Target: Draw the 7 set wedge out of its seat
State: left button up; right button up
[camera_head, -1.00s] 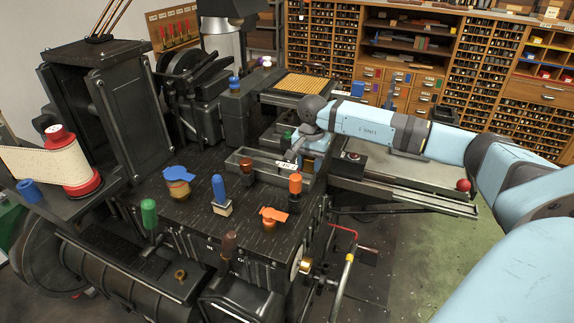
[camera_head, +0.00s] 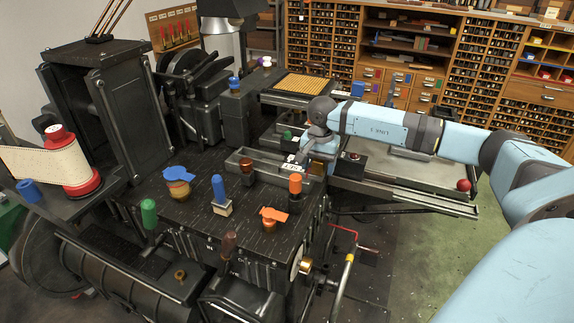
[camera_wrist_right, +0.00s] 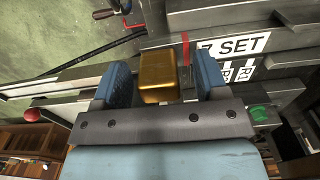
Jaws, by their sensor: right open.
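A brass block (camera_wrist_right: 158,78), apparently the 7 set wedge, stands beside a white "7 SET" label (camera_wrist_right: 236,46) in the right wrist view. My right gripper (camera_wrist_right: 162,80) is open, with one blue finger on each side of the block. My left gripper is not in view.
An orange-topped handle (camera_head: 295,184) and a brown knob (camera_head: 246,170) stand close to the gripper. A blue handle (camera_head: 218,188) and an orange wing knob (camera_head: 273,215) are nearer on the black deck. Metal rails (camera_head: 410,192) run off to the right.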

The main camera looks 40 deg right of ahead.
notch_tip(320, 180, up, 14)
dwell(0.5)
jog(key=shift+f, duration=0.1)
